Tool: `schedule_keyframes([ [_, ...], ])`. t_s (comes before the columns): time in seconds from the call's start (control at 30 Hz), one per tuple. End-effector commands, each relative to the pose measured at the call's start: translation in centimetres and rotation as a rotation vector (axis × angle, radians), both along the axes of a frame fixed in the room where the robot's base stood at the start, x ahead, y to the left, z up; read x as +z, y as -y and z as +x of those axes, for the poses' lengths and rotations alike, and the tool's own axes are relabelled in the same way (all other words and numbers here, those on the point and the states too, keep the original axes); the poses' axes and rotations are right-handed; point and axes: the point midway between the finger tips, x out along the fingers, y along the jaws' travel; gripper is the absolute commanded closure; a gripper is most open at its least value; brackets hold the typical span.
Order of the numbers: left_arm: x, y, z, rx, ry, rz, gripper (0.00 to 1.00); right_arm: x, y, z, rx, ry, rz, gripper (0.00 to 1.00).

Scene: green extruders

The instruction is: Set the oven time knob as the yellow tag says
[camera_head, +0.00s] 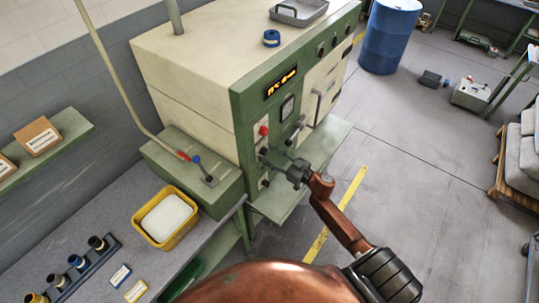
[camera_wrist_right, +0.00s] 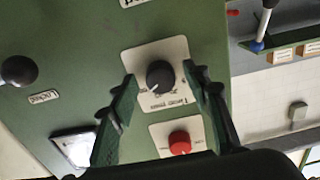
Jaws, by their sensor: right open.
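The oven (camera_head: 205,65) is a cream cabinet with a green front panel. In the right wrist view, a black knob with a white pointer line (camera_wrist_right: 160,75) sits on a white plate with small print that looks like a timer scale. My right gripper (camera_head: 268,157) is at the panel, with its open fingers on either side of this knob; I cannot tell whether they touch it. A red button or knob (camera_wrist_right: 180,142) is beside it. A yellow tag (camera_head: 136,291) lies on the grey bench; its writing is too small to read. My left gripper is out of view.
An orange-lit display (camera_head: 281,82) and a black ball-ended lever (camera_wrist_right: 18,70) are on the panel. A yellow bin (camera_head: 144,236), a blue tag (camera_head: 120,275) and a rack of spools (camera_head: 88,264) are on the bench.

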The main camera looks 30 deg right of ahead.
Motion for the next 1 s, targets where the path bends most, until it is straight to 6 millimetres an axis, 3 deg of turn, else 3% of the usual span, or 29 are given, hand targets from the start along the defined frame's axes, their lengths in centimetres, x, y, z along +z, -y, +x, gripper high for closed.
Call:
schedule_keyframes([
  [0.63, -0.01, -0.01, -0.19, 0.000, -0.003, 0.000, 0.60, 0.00, 0.03, -0.03, -0.001, 0.000, 0.000, 0.98],
  [1.0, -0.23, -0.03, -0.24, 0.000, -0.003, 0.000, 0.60, -0.05, 0.08, -0.03, -0.001, 0.024, -0.058, 0.98],
])
